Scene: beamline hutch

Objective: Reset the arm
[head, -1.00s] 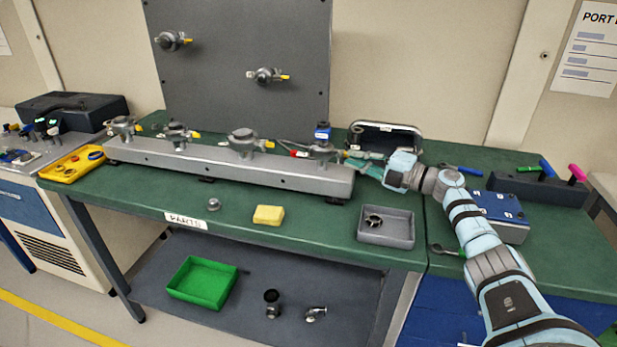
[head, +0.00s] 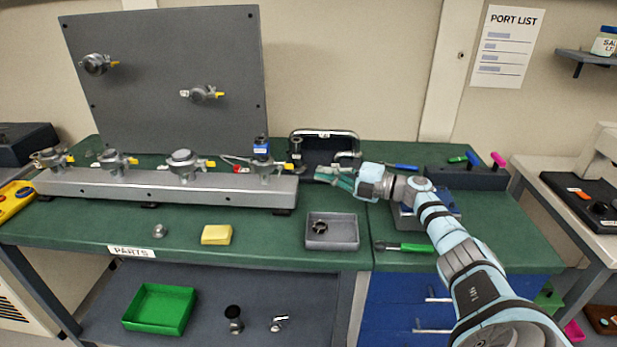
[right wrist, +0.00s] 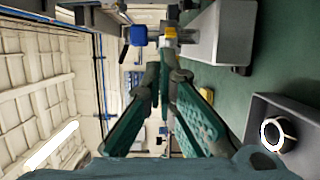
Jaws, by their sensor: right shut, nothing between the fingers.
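My right gripper (head: 328,175) is shut and empty. It is held just right of the end of the grey rail (head: 150,190), near the valve with a blue block (head: 262,148) on top and a yellow tip. In the right wrist view the green fingers (right wrist: 166,72) come together with nothing between them, and the blue block (right wrist: 134,35) shows beyond. My right arm reaches in from the lower right, over the bench. My left gripper is not in view.
A grey tray (head: 318,240) with a ring in it lies in front of my right gripper. An open black case (head: 312,145) stands behind it. A yellow block (head: 216,235), a green-handled tool (head: 410,247) and a dark tool rack (head: 470,177) are on the bench.

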